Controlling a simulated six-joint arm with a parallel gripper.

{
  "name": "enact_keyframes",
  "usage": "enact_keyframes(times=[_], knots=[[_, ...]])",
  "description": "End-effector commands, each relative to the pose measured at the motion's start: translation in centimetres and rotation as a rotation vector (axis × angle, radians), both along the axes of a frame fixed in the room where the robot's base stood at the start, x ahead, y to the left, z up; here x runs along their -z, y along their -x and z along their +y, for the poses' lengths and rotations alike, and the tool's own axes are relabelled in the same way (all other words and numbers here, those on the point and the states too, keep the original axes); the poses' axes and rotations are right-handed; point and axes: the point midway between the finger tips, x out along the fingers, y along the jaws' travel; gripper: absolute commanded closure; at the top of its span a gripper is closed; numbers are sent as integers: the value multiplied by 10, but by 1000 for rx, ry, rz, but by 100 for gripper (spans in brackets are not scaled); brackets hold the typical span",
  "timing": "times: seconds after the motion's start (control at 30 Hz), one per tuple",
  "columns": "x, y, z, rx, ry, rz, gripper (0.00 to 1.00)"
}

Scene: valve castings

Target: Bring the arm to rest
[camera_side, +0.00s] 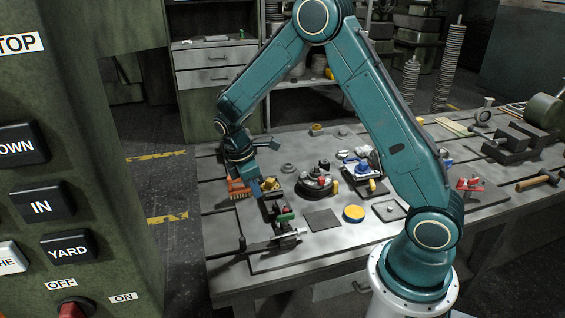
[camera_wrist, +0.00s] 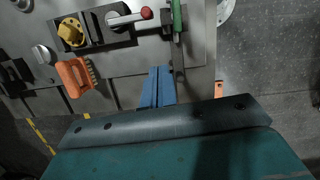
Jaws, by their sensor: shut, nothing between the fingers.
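My teal arm reaches over the steel table (camera_side: 330,240) from its white base flange at the right. My gripper (camera_side: 254,178) hangs above the left part of the table, near an orange brush and a yellow part. In the wrist view the blue fingers of my gripper (camera_wrist: 160,70) lie together, with nothing between them. Whether the fingertips touch anything below is hard to tell in the side view.
The orange brush (camera_side: 238,188) also shows in the wrist view (camera_wrist: 75,76). The yellow part (camera_wrist: 72,32) sits in a dark holder beside a red-tipped lever (camera_wrist: 146,13). A round dark casting (camera_side: 316,185), a yellow disc (camera_side: 353,213) and a hammer (camera_side: 540,180) lie farther right. A button panel (camera_side: 70,190) fills the left foreground.

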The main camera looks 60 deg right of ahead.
Motion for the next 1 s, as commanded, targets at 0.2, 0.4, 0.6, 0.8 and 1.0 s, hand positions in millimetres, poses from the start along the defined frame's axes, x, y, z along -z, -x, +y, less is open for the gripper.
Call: enact_keyframes(times=[0.2,0.4,0.6,0.8,1.0], knots=[[0,0,0,0,0,0,100],[-6,1,1,12,0,-12,100],[-31,7,6,60,-5,-63,100],[-71,22,13,147,-15,-147,100],[-109,43,22,241,-36,-233,100]])
